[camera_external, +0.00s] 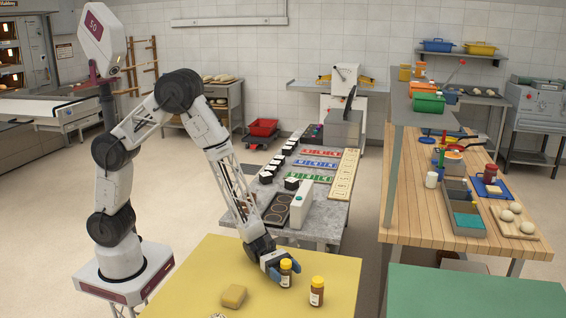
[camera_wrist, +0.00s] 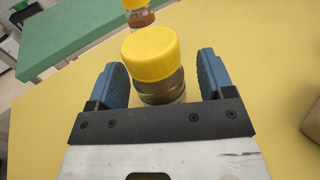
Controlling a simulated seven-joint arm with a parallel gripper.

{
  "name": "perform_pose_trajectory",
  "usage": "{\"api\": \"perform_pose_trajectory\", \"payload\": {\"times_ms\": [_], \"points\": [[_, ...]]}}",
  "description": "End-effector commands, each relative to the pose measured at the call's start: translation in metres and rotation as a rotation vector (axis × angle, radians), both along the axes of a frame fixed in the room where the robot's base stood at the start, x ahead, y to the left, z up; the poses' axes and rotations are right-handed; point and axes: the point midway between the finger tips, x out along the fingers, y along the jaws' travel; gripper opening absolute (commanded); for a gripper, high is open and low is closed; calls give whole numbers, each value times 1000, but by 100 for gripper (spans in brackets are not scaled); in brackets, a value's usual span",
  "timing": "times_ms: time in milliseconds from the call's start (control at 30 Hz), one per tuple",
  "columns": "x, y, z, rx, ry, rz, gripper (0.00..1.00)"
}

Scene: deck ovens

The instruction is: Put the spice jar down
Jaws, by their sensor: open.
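A spice jar with a yellow lid (camera_external: 286,275) stands upright on the yellow table (camera_external: 205,275). My gripper (camera_external: 280,271) is low over the table at this jar. In the wrist view the jar (camera_wrist: 152,62) is between the two blue fingers of my gripper (camera_wrist: 158,80), with a gap showing on each side. The fingers are open and do not appear to touch it. A second jar with a yellow lid (camera_external: 317,291) stands to the right, apart from the first; part of it shows at the top of the wrist view (camera_wrist: 140,15).
A green table (camera_external: 470,292) is to the right, across a gap. A grey counter (camera_external: 325,225) with trays stands behind. The table's right part is mostly clear.

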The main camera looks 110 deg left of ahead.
Motion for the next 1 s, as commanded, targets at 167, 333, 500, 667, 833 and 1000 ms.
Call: {"api": "perform_pose_trajectory", "payload": {"times_ms": [167, 333, 500, 667, 833, 1000], "points": [[0, 0, 0, 0, 0, 0, 75], [0, 0, 0, 0, 0, 0, 67], [0, 0, 0, 0, 0, 0, 41], [0, 0, 0, 0, 0, 0, 18], [0, 0, 0, 0, 0, 0, 14], [0, 0, 2, 0, 0, 0, 14]]}}
